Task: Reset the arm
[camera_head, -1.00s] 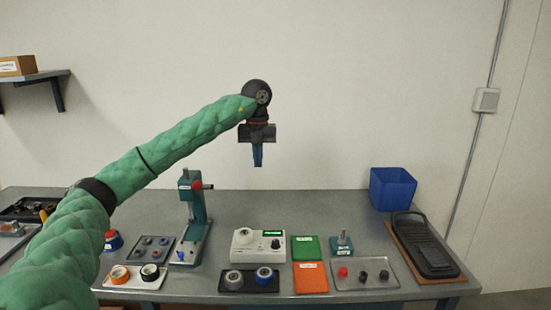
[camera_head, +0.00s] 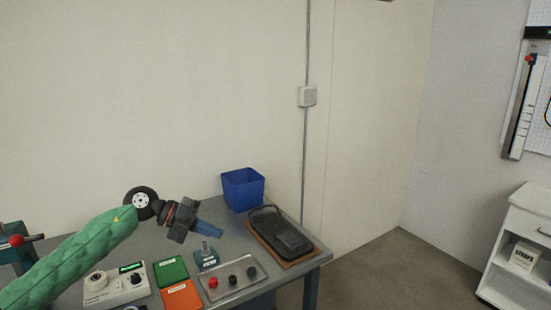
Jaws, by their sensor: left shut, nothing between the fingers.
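My left arm comes in from the lower left in its green sleeve. Its left gripper (camera_head: 210,232) is shut and empty, with its blue fingers pointing right and slightly down. In the picture it lies over the rear of the workbench (camera_head: 232,228), just above a small teal stand with a metal post (camera_head: 206,258). I cannot tell its exact height above the bench. My right gripper is not in view.
A blue bin (camera_head: 243,190) and a black device on a brown board (camera_head: 283,236) stand at the bench's right end. A tray with red and black knobs (camera_head: 234,281), a green pad (camera_head: 171,271) and an orange pad (camera_head: 182,296) lie in front. A white cabinet (camera_head: 522,250) stands far right beyond open floor.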

